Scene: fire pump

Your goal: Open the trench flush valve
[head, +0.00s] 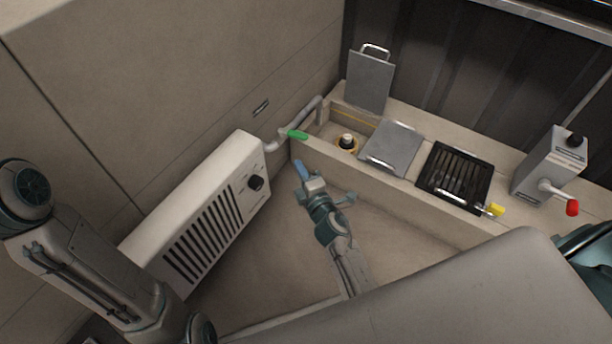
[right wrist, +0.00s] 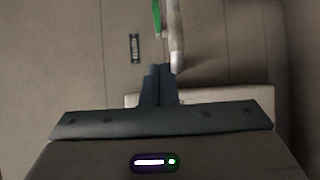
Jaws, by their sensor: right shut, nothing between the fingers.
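A green lever handle (head: 297,134) sits on a grey pipe (head: 311,108) that bends along the wall at the trench's left end. The handle points right, toward the trench. In the right wrist view the green handle (right wrist: 157,16) and the pale pipe (right wrist: 174,42) show at the top, beyond my fingertips. My right gripper (head: 301,166) is shut and empty, just below the handle in the head view and apart from it. Its closed fingers (right wrist: 158,72) show in the right wrist view. My left arm is at the left; its gripper is not in view.
A white louvred heater (head: 210,210) with a dark knob stands left of my right gripper. The trench's front wall (head: 380,185) lies right of it. An upright lid (head: 370,82), a flat plate (head: 392,147), a black grate (head: 455,176) and a red-knobbed lever box (head: 548,170) line the trench.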

